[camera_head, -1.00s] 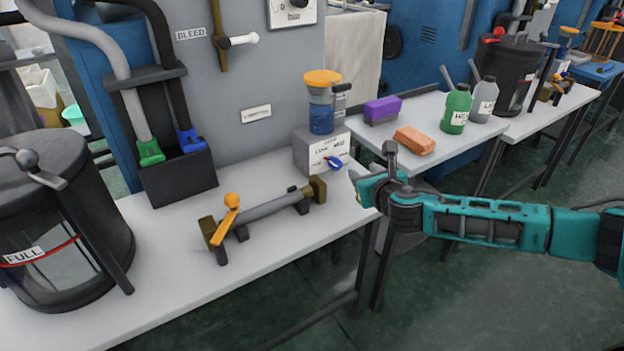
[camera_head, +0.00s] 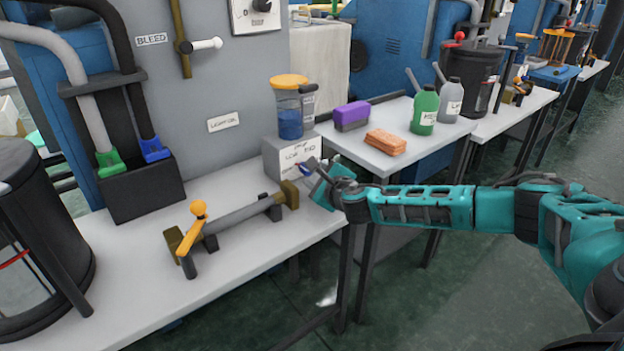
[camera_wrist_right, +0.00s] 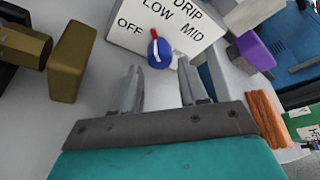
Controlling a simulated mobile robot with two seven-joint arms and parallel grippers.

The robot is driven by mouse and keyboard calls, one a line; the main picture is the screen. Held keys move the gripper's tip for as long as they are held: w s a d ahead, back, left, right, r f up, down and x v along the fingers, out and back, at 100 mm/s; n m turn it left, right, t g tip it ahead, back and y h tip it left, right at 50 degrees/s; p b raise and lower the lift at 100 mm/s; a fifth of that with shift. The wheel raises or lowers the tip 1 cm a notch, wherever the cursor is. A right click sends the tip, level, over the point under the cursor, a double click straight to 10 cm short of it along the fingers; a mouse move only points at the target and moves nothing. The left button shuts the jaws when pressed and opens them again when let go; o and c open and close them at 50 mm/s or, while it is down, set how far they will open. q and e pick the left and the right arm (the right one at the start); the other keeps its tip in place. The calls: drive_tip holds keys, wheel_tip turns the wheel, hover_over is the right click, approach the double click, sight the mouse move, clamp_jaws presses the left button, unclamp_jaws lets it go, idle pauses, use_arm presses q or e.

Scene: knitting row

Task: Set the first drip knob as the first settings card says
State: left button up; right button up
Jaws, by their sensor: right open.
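The drip box (camera_head: 290,157) is a grey block with a white label face, below a jar of blue liquid with an orange lid. Its blue drip knob (camera_wrist_right: 160,52) with a red pointer shows in the right wrist view. The pointer is directed up, roughly at the word LOW, between OFF and MID. My right gripper (camera_wrist_right: 160,84) is open and empty, its two fingers just short of the knob, one to each side. In the head view the gripper (camera_head: 314,180) partly covers the knob. I cannot make out a settings card. My left gripper is not in view.
A brass-ended grey rod with an orange lever (camera_head: 186,232) lies left of the box. A purple block (camera_head: 352,115), an orange block (camera_head: 386,142) and a green bottle (camera_head: 425,110) stand on the table to the right. The bench front (camera_head: 200,290) is clear.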

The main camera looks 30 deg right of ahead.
drive_tip(key=x, duration=0.2)
drive_tip(key=shift+w+f+b, duration=0.1)
drive_tip(key=shift+w+b, duration=0.15)
drive_tip(key=shift+b, duration=0.15)
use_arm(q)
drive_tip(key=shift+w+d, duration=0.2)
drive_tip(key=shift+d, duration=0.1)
use_arm(e)
drive_tip(key=shift+w+d, duration=0.1)
drive_tip(key=shift+w, duration=0.05)
drive_tip(key=shift+c, duration=0.4)
drive_tip(key=c, duration=0.7)
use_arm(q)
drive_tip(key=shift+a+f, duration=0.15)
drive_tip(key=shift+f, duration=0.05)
use_arm(e)
drive_tip(key=shift+o, duration=0.2)
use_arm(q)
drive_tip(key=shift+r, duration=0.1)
